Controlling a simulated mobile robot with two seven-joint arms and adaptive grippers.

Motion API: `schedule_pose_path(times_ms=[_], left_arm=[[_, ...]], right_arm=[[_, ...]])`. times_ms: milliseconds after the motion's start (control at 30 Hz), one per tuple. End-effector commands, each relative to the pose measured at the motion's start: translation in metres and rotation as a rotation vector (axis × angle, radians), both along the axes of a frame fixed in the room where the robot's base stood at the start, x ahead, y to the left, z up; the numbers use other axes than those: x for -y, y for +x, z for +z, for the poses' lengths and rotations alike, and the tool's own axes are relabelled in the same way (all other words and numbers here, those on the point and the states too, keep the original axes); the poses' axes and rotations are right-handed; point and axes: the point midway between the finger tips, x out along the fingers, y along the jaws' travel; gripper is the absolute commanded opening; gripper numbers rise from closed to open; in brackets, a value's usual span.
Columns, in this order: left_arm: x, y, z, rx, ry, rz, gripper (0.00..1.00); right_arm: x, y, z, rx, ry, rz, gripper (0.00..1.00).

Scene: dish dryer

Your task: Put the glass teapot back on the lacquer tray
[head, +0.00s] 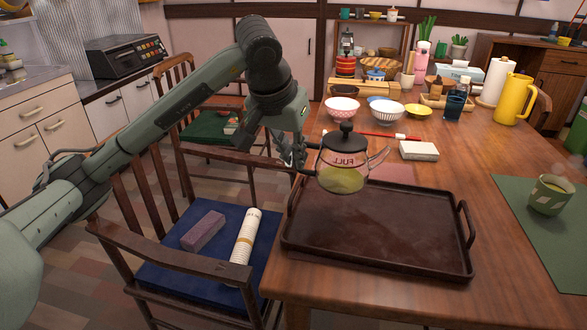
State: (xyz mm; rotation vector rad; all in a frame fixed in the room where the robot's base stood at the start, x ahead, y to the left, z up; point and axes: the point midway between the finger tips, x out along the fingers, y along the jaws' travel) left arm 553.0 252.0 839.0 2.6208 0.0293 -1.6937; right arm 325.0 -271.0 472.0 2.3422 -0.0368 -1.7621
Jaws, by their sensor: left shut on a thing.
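The glass teapot (342,179) is clear, with a black lid, yellow-green liquid inside and the word "FULL" showing mirrored on its side. My left gripper (300,160) is shut on it at its left side. The teapot looks upright, its spout to the right. It appears over the back left part of the dark brown lacquer tray (385,235); whether it touches the tray I cannot tell. The tray is otherwise empty and lies at the table's front left. My right gripper is not in view.
Behind the tray are a small white box (418,150), a red stick (375,134) and several bowls. A green cup (551,194) stands on a green mat (520,225) at the right. A chair with a blue cushion (180,255) stands left of the table (350,295).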

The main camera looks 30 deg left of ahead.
Motion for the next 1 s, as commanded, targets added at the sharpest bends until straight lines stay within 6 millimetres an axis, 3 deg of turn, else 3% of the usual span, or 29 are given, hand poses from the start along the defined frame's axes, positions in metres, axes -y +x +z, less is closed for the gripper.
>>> schedule_pose_path(times_ms=[100,200,633,1000], left_arm=[[0.000,-0.001,-0.021,-0.004,-0.001,0.000,0.00],[0.000,-0.001,-0.029,-0.001,-0.001,-0.001,0.00],[0.000,-0.001,-0.032,0.001,0.000,0.000,0.00],[0.000,-0.001,-0.037,0.001,0.000,0.000,0.00]], right_arm=[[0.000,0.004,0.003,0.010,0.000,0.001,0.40],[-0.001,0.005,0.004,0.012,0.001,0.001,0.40],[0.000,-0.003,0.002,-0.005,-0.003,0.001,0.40],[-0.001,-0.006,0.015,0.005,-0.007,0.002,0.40]])
